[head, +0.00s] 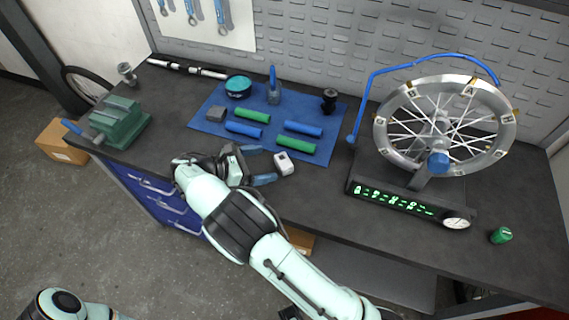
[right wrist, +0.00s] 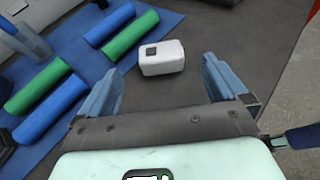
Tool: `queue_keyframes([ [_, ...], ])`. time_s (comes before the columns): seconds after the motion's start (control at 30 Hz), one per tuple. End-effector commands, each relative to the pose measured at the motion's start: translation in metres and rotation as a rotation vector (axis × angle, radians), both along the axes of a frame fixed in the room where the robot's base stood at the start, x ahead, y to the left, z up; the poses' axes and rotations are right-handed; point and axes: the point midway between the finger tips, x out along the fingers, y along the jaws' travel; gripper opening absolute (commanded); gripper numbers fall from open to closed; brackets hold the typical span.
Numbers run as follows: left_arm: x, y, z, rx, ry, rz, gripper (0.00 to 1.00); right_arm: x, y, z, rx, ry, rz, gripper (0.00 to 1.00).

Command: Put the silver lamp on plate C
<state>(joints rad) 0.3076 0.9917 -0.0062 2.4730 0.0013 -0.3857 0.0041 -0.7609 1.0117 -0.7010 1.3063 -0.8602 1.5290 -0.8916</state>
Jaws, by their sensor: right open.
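A small pale, silver-white block with a dark square on its top, which looks like the silver lamp (head: 284,163), lies on the dark bench just off the front edge of the blue mat. It also shows in the right wrist view (right wrist: 162,62). My right gripper (head: 267,165) is open and empty, its two blue fingers pointing at the lamp. In the right wrist view the lamp sits between the fingertips' lines, touching neither finger. Small marked plates (head: 470,88) sit around the rim of the spoked wheel (head: 381,136); their letters are too small to tell which is C.
The blue mat (head: 200,120) holds blue and green cylinders (head: 295,145), a teal tin (head: 238,86) and small parts. A green vise (head: 120,120) stands left. A blue tube (head: 420,62) arches over the wheel.

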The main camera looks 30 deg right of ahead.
Motion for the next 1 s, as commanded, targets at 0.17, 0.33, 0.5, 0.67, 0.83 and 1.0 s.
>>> queue_keyframes([
  [0.17,-0.001,0.0,-0.003,-0.001,0.002,-0.001,0.43,-0.002,-0.023,-0.01,-0.001,0.0,-0.001,0.99],
  [0.33,-0.002,0.0,-0.003,-0.001,0.002,-0.001,0.43,-0.003,-0.033,-0.014,-0.001,0.0,-0.001,0.99],
  [0.5,-0.002,0.0,-0.004,-0.001,0.002,-0.001,0.43,-0.005,-0.057,-0.025,-0.002,0.002,-0.004,0.99],
  [0.67,-0.002,0.0,-0.005,0.0,0.003,-0.001,0.43,-0.005,-0.073,-0.031,0.0,0.001,-0.002,0.99],
  [0.83,-0.002,0.0,-0.005,0.0,0.003,-0.001,0.43,-0.005,-0.076,-0.032,0.0,-0.001,0.0,0.99],
  [1.0,-0.002,0.0,-0.005,0.0,0.003,-0.001,0.43,-0.005,-0.076,-0.032,0.0,-0.001,0.0,0.76],
])
